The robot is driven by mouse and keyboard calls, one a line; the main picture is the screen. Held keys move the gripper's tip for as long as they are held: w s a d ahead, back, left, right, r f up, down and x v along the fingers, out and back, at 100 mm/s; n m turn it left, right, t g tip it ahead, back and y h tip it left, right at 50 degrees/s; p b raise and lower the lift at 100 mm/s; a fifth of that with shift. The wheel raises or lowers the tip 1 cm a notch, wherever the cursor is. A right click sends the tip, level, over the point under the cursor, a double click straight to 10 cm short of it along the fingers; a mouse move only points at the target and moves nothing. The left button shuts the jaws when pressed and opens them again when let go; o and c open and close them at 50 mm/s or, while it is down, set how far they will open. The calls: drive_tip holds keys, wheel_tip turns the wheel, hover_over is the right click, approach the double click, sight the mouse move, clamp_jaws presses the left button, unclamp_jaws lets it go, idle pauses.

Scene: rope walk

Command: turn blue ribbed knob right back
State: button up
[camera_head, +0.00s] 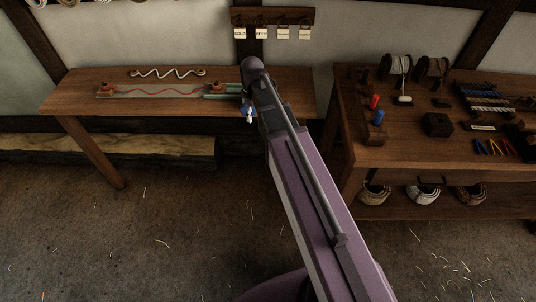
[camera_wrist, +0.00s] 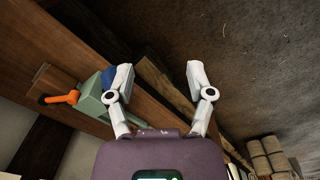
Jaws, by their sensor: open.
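The blue ribbed knob (camera_wrist: 107,77) is on the end of a pale green housing (camera_wrist: 93,104) in the wrist view, partly hidden behind my left finger. My gripper (camera_wrist: 160,76) is open, its two pale fingers wide apart with nothing between them. The knob lies to the left of the gap between them. I cannot tell whether the left finger touches it. In the head view a small bit of blue (camera_head: 247,107) shows beside my gripper (camera_head: 250,119) at the bench's right part. My arm hides much of that area.
An orange handle (camera_wrist: 62,98) sits by the housing. The left bench (camera_head: 75,88) also holds a red wavy cord (camera_head: 150,91) and a white zigzag cord (camera_head: 165,73). A right bench (camera_head: 400,140) carries spools and small tools. The floor in front is open.

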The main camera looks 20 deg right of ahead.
drive_tip(key=s+f+m+b, duration=0.3)
drive_tip(key=s+m, duration=0.4)
drive_tip(key=s, duration=0.8)
drive_tip(key=shift+s+d+f+m+b, duration=0.3)
drive_tip(key=shift+f, duration=0.1)
drive_tip(key=shift+w, duration=0.15)
drive_tip(key=w+r+n+p, duration=0.4)
drive_tip(key=w+n, duration=0.3)
drive_tip(key=w, duration=0.7)
drive_tip(key=w+r+n+p, duration=0.4)
drive_tip(key=w+n, duration=0.3)
drive_tip(key=w, duration=0.8)
drive_tip(key=shift+f, duration=0.15)
wheel_tip(320, 180, down, 13)
drive_tip(key=b, duration=1.3)
drive_tip(key=shift+f+b, duration=0.2)
drive_tip(key=shift+b, duration=0.15)
